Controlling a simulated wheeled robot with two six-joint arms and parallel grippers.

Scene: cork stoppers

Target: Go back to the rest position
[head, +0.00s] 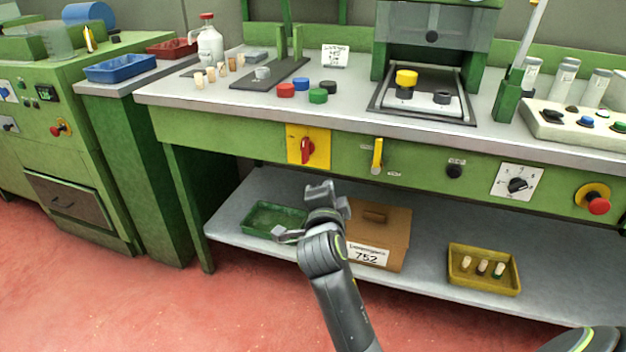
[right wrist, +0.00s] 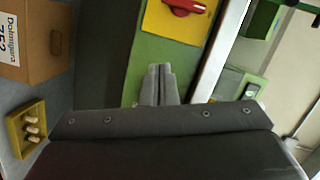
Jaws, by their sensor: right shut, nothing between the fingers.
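My right gripper (head: 322,190) is in the middle of the head view, in the air in front of the green bench. It is shut and empty. In the right wrist view its fingertips (right wrist: 158,68) lie together, with the bench front and a yellow plate (right wrist: 185,30) with a red switch beyond them. The wrist view is turned sideways. From the head, the gripper covers part of the lower shelf between a green tray (head: 262,229) and a cardboard box (head: 393,220). My left gripper is not in view.
The bench top (head: 340,103) holds corks, coloured caps, a bottle and a press. A yellow tray (head: 484,288) with three corks stands on the lower shelf, right of the box. Knobs stick out of the bench front. Red floor (head: 200,310) in front is clear.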

